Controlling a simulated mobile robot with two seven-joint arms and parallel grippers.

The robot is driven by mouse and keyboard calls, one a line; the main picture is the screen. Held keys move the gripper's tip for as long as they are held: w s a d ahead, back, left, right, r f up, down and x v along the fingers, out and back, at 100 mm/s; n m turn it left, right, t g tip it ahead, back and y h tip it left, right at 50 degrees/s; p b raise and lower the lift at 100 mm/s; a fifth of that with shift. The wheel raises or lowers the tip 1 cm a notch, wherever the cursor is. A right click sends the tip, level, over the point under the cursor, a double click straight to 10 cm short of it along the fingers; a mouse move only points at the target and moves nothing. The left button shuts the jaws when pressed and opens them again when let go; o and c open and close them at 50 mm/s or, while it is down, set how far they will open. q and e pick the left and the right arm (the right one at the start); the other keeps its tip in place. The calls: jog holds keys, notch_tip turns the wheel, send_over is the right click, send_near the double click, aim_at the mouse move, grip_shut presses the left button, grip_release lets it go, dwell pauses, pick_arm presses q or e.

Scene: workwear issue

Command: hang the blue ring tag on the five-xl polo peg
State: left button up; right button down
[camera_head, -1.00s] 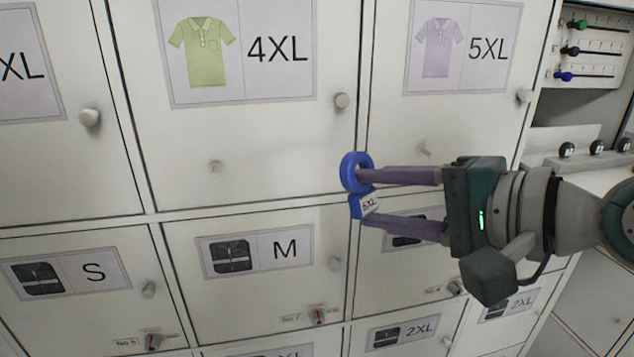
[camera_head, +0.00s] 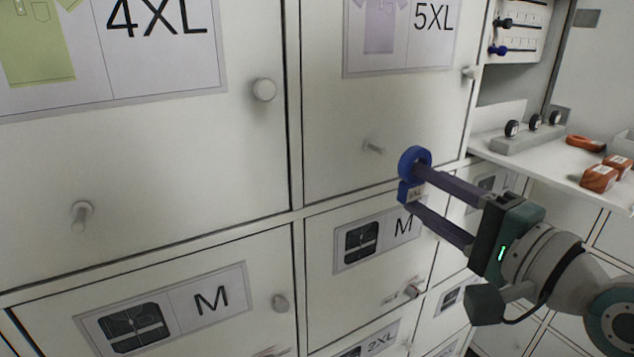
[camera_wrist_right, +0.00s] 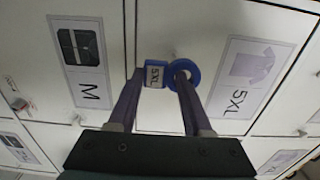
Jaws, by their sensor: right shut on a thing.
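My right gripper (camera_head: 412,188) is shut on the blue ring tag (camera_head: 413,160), which has a ring at one end and a small block marked 5XL. The tag also shows between the fingertips in the right wrist view (camera_wrist_right: 184,70). The 5XL polo peg (camera_head: 373,146) juts from the door under the lilac polo 5XL label (camera_head: 400,35). In the head view the ring is a little right of and below the peg, apart from it in the picture. In the wrist view something small shows by the ring, too unclear to name. My left gripper is not in view.
The 4XL door at left has its own bare peg (camera_head: 80,214) and a round knob (camera_head: 264,90). The 5XL door's knob (camera_head: 468,72) is at its right edge. A shelf (camera_head: 545,165) with orange items (camera_head: 598,178) stands at right. Doors marked M lie below.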

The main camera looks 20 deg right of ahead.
jog(key=shift+w+a+f+b, duration=0.15)
jog(key=shift+w+b, duration=0.4)
jog(key=shift+w, duration=0.75)
jog(key=shift+w+a+f+b, duration=0.1)
jog(key=shift+w+b, duration=0.4)
jog(key=shift+w, duration=0.8)
jog(key=c, duration=1.6)
grip_release()
jog(key=shift+d+f+b, duration=0.1)
jog(key=shift+f+b, duration=0.5)
jog(key=shift+f, duration=0.1)
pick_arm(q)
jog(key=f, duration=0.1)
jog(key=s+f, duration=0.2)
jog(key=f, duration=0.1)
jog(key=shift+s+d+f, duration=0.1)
pick_arm(e)
jog(key=shift+f, duration=0.15)
jog(key=shift+w+f, duration=0.1)
jog(key=shift+c, duration=1.1)
grip_release()
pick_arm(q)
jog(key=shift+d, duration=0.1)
